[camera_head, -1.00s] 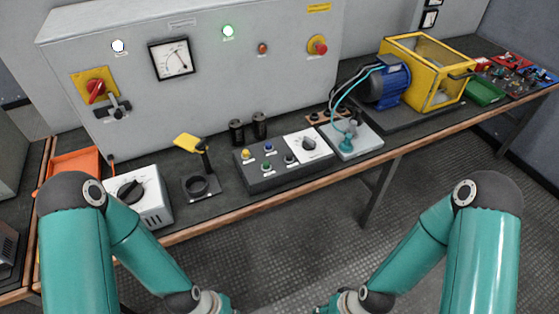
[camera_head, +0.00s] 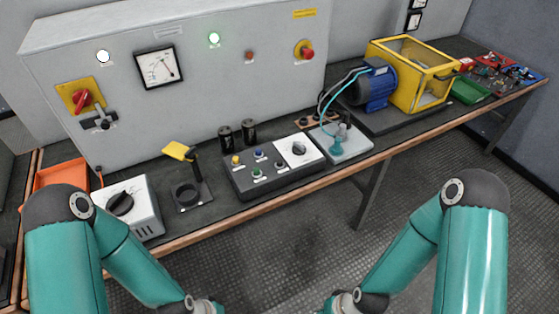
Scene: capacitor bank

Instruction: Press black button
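The push-button box (camera_head: 281,180) is a dark box on the bench, near the middle. It carries a yellow button (camera_head: 235,160), a blue button (camera_head: 258,154), a green button (camera_head: 257,173) and a dark, seemingly black button (camera_head: 279,165). A black rotary knob (camera_head: 298,148) sits on the white panel at its right end. My two teal arms come in from the lower left and lower right. Their wrists reach the bottom edge, in front of the bench and apart from the box. Both grippers are below the picture, so their fingers are hidden.
The grey cabinet (camera_head: 205,95) stands behind the bench. Two black capacitors (camera_head: 237,134) stand behind the box. A yellow-handled lever device (camera_head: 188,190) and a white dial box (camera_head: 132,205) are to its left. A blue motor (camera_head: 375,86) and yellow cage (camera_head: 415,78) are to its right.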

